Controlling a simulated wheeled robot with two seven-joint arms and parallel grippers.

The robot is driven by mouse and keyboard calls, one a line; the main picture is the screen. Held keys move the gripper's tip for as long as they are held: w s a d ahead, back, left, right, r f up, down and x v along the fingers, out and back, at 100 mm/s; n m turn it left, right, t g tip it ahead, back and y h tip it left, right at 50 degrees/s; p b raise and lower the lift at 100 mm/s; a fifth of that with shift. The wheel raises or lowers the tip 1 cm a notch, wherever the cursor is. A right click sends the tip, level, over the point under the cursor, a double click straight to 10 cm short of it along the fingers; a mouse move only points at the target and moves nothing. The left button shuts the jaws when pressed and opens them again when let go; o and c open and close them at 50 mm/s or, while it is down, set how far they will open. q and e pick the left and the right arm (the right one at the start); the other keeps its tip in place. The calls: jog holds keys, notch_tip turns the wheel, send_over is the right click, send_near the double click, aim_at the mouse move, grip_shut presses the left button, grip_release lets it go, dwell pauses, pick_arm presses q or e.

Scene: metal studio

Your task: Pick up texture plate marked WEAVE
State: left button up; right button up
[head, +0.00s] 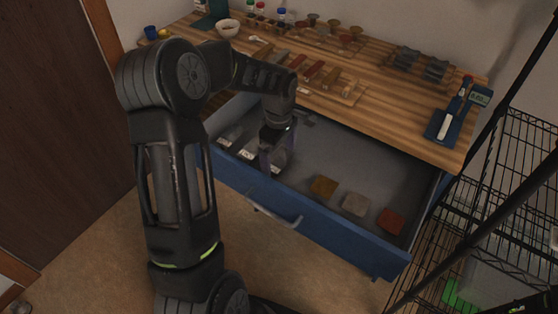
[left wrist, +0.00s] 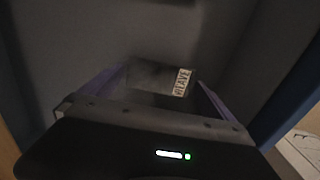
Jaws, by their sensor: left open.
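The texture plate marked WEAVE (left wrist: 155,78) is a dark grey plate with a white label, lying on the drawer floor. Its label reads WEAVE and sits at the plate's right end in the left wrist view. My left gripper (head: 273,163) is open and points down into the drawer. In the left wrist view its two fingers (left wrist: 160,92) stand on either side of the plate, and the gripper body hides its near part. I cannot tell whether the fingers touch it. In the head view the gripper partly covers the plate under it. My right gripper is not in view.
The open blue drawer (head: 330,228) also holds two labelled plates at the left and an ochre (head: 323,186), a grey (head: 355,204) and a red block (head: 390,221) at the right. The wooden counter (head: 400,118) above carries bowls, bottles and sample trays. A wire rack stands at right.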

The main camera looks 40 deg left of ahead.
aim_at(279, 160)
pick_arm(q)
jog(key=shift+f, duration=0.1)
dwell(0.3)
jog(key=c, duration=1.1)
jog(key=shift+r+p, duration=0.45)
jog(key=shift+r, duration=0.05)
notch_tip(279, 160, up, 10)
jog(key=shift+f, duration=0.2)
